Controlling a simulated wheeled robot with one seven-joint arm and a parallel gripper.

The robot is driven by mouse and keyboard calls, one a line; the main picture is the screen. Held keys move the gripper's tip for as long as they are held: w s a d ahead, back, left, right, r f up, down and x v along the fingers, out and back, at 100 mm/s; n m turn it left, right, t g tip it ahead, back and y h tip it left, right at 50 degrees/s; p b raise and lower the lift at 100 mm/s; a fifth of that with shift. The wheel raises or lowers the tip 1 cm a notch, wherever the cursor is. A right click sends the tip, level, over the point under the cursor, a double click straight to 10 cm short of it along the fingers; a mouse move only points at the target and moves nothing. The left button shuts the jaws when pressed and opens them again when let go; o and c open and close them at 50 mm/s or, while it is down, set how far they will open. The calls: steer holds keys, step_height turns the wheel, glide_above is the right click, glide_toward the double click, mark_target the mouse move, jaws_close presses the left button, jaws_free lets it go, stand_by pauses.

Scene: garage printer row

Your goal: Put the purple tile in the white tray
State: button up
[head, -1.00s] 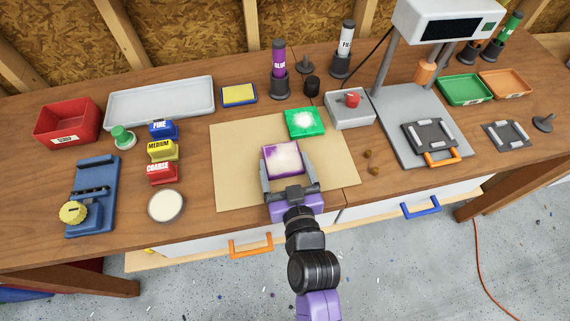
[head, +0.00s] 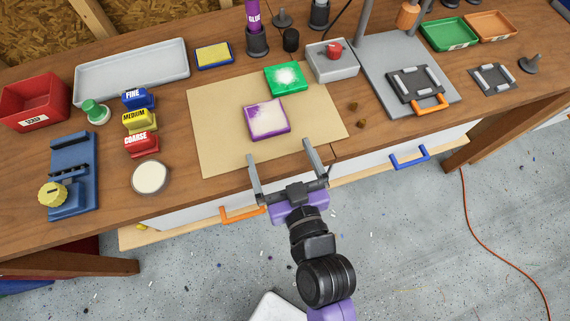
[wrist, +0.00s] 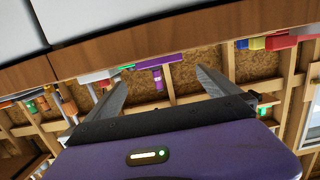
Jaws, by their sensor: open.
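The purple tile (head: 267,119), with a pale whitish patch on its top, lies flat on the tan mat (head: 215,150). The white tray (head: 133,70) is at the back left of the bench and looks empty. My gripper (head: 283,162) is open and empty at the bench's front edge, nearer to me than the tile and apart from it. In the wrist view my open gripper (wrist: 160,85) has nothing between its fingers.
A green tile (head: 285,78) with a white patch lies just behind the purple one. Sanding blocks (head: 140,120), a round white dish (head: 149,177) and a green-knobbed item (head: 95,111) stand left of the mat. A grey box with a red button (head: 332,61) stands behind right.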

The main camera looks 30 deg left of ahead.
steer(key=shift+v, duration=1.4)
steer(key=s+d+f+m+t+h, duration=0.1)
steer(key=s+d+m+t+h, duration=0.15)
steer(key=d, duration=0.75)
steer(key=s+d+f+m+t+h, duration=0.1)
steer(key=s+d+f+m+h, duration=0.15)
steer(key=d, duration=0.75)
steer(key=s+d+r+m+h, duration=0.4)
steer(key=s+d+r+h, duration=0.3)
steer(key=s+d, duration=0.5)
steer(key=shift+d+r+m+t, duration=0.3)
steer(key=shift+d+m+t, duration=0.1)
steer(key=shift+d, duration=0.15)
